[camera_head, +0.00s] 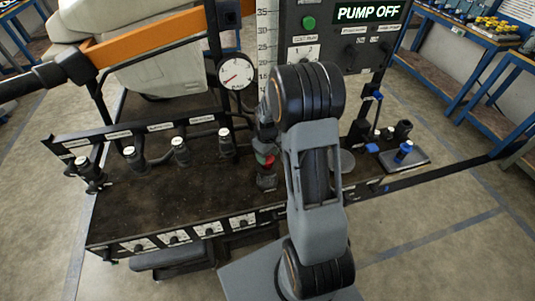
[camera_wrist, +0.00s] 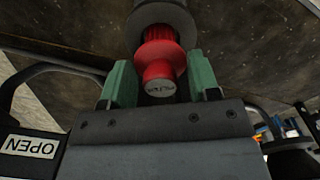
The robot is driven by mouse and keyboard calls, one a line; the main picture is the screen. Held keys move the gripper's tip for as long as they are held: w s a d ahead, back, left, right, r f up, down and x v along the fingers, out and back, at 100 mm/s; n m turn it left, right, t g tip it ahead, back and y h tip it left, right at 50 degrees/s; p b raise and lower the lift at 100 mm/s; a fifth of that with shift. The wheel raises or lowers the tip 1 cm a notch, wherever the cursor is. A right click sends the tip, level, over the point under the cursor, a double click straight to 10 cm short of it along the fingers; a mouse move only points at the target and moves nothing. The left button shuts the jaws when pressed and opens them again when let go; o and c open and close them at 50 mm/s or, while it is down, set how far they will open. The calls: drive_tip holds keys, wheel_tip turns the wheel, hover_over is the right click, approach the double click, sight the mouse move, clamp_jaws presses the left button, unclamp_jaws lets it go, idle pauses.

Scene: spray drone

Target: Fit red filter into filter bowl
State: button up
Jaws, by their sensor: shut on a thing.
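My gripper (camera_wrist: 160,82) is shut on the red filter (camera_wrist: 160,58), with one green fingertip on each side of it in the wrist view. The filter has a round end face, a wide flange and a ribbed part. Its ribbed end meets a dark round part (camera_wrist: 160,15), which looks like the filter bowl. I cannot tell how far the filter sits inside it. In the head view the red filter (camera_head: 265,160) shows small beside my arm, under the green fingertips. A dark grey fitting (camera_head: 266,182) is right below it. My arm hides much of this area.
The dark bench (camera_head: 165,195) has several capped valves along a rail at left. A pressure gauge (camera_head: 236,72) and a control panel (camera_head: 340,30) stand behind. A blue-topped part (camera_head: 404,150) sits on a plate at right. The bench's front left is clear.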

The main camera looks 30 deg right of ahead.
drive_tip(key=shift+f+b, duration=1.35)
drive_tip(key=shift+f, duration=0.5)
drive_tip(key=o, duration=1.3)
wheel_tip(320, 180, up, 14)
drive_tip(key=shift+f, duration=0.1)
